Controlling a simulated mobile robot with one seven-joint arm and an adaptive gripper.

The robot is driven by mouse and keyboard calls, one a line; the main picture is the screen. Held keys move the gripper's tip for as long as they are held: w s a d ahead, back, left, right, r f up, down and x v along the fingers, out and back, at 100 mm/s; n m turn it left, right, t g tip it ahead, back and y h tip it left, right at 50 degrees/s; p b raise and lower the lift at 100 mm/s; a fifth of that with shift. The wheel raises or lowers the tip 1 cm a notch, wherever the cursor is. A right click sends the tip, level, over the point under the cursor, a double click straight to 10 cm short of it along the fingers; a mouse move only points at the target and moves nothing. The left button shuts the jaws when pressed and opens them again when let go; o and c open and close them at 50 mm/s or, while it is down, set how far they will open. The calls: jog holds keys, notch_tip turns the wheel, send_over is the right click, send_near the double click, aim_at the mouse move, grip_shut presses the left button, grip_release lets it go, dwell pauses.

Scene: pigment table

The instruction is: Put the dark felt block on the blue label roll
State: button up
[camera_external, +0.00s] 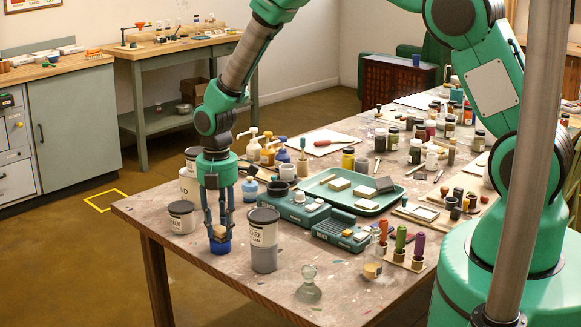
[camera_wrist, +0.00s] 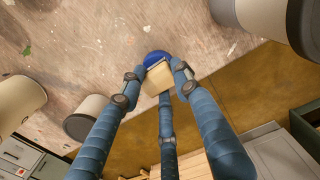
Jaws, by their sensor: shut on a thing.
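My gripper (camera_external: 217,226) is low over the near left corner of the table, its fingers pointing down. It is shut on a pale tan block (camera_wrist: 157,78) with a thin darker band along one edge, also seen between the fingertips in the external view (camera_external: 219,232). The blue label roll (camera_external: 220,247) lies directly under the block; its blue rim shows past the block in the wrist view (camera_wrist: 156,56). I cannot tell whether block and roll touch. A dark block (camera_external: 384,184) lies at the right end of the green tray (camera_external: 349,204).
A grey-and-white can (camera_external: 264,245) stands close right of the roll, and another can (camera_external: 182,217) stands close left. The green device (camera_external: 300,207) is behind to the right. A glass stopper bottle (camera_external: 308,288) stands near the front edge. The table edge is close in front.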

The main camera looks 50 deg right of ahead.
aim_at(221, 228)
jog(key=shift+f, duration=0.15)
jog(key=o, duration=1)
notch_tip(221, 228, up, 12)
jog(key=p, duration=0.1)
jog(key=shift+r, duration=0.2)
dwell(0.4)
